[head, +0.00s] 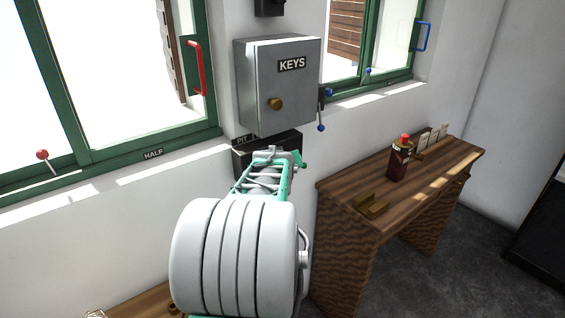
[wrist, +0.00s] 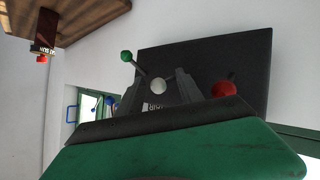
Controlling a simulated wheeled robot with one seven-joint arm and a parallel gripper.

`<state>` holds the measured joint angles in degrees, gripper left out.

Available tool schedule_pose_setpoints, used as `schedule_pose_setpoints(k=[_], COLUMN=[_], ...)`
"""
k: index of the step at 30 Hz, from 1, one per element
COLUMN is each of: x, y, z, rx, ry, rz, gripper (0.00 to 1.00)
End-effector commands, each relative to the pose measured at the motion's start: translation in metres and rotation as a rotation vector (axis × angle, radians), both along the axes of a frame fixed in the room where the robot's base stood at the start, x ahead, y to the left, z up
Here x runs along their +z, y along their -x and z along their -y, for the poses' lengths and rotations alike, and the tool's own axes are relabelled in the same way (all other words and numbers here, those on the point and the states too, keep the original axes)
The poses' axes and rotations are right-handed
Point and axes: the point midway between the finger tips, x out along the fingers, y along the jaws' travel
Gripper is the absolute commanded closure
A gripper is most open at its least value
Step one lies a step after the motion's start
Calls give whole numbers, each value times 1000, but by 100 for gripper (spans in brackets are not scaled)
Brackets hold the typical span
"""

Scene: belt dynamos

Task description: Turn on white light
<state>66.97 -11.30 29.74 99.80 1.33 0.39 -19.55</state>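A dark box (head: 252,152) labelled PIT is on the wall below the KEYS cabinet. It fills the upper right of the wrist view (wrist: 230,55), tilted, with a green knob (wrist: 126,56) on a stalk, a white knob (wrist: 157,86) and a red knob (wrist: 223,89). My gripper (head: 277,156) is in front of this box. In the wrist view its two dark fingers (wrist: 160,88) stand apart, with the white knob showing between them. I cannot tell whether they touch it. My arm hides part of the box in the head view.
The grey KEYS cabinet (head: 278,85) hangs just above. A blue-knobbed lever (head: 321,112) is to its right. A wooden desk (head: 440,165) with a dark red-capped bottle (head: 398,160) stands at right. Green-framed windows (head: 130,148) are on both sides.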

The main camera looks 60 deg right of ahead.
Motion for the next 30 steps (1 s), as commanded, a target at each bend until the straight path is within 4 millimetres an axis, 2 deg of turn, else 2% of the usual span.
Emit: schedule_pose_setpoints(k=[3,11,14,21,24,30], x=[0,0,5,27,33,37], y=[-1,-2,1,18,22,24], z=[0,-3,-10,-49,-60,-65], rx=[2,5,5,2,3,2], ry=[0,-1,2,4,1,-1], rz=[1,1,3,3,2,1], gripper=[49,49,49,49,49,49])
